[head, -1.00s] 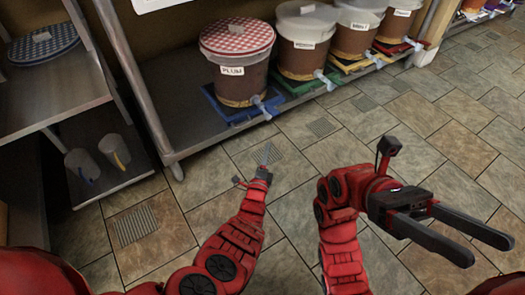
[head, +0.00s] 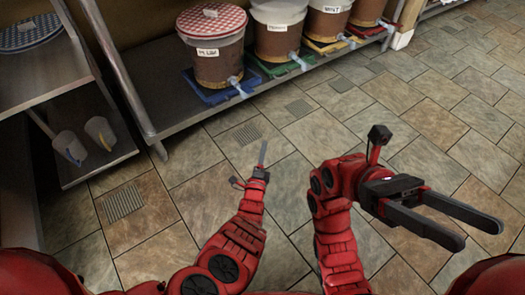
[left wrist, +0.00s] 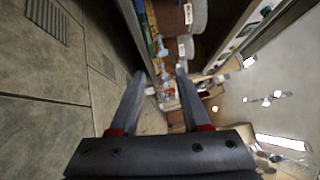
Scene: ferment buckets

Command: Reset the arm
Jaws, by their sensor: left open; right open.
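My left gripper (head: 263,155) is over the tiled floor in the head view, seen nearly edge-on. In the left wrist view its two fingers (left wrist: 158,80) are spread apart with nothing between them. My right gripper (head: 480,232) is at the right of the head view, over bare floor. Its two dark fingers are apart and empty.
A low metal shelf (head: 180,122) holds the plum bucket (head: 210,62) with a red checked lid, and several more buckets, such as this one (head: 278,38), on coloured trays. A side rack (head: 95,160) at left holds two grey cups (head: 98,130). The floor (head: 350,110) is clear.

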